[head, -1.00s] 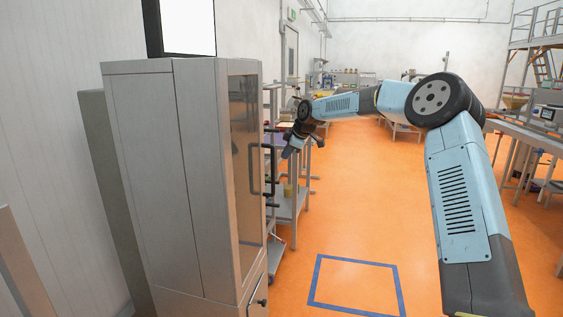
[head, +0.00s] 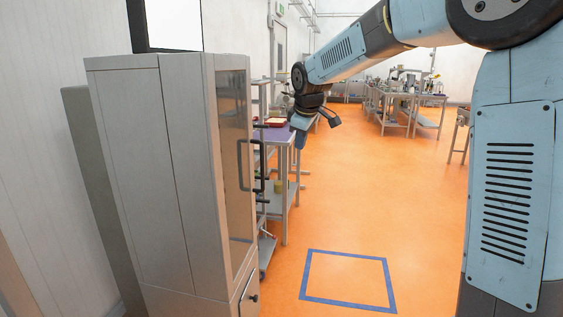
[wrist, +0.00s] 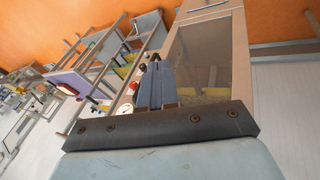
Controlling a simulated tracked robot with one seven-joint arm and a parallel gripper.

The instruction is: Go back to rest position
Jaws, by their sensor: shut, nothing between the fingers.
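My gripper (head: 303,136) hangs at the end of my blue arm in the head view, to the right of the grey cabinet's door handle and in front of the trolley. Its fingers point down and it holds nothing. In the wrist view the two fingers of my gripper (wrist: 156,82) lie side by side, shut. The grey cabinet (head: 140,170) stands at the left with its glazed door shut; its door also shows in the wrist view (wrist: 208,55). The black handle (head: 243,165) on it is apart from my gripper in the head view.
A trolley (head: 284,135) with a purple top stands just past the cabinet. A blue square outline (head: 348,303) marks the orange floor in front. Tables (head: 400,98) with equipment stand at the back. The floor in the middle is clear.

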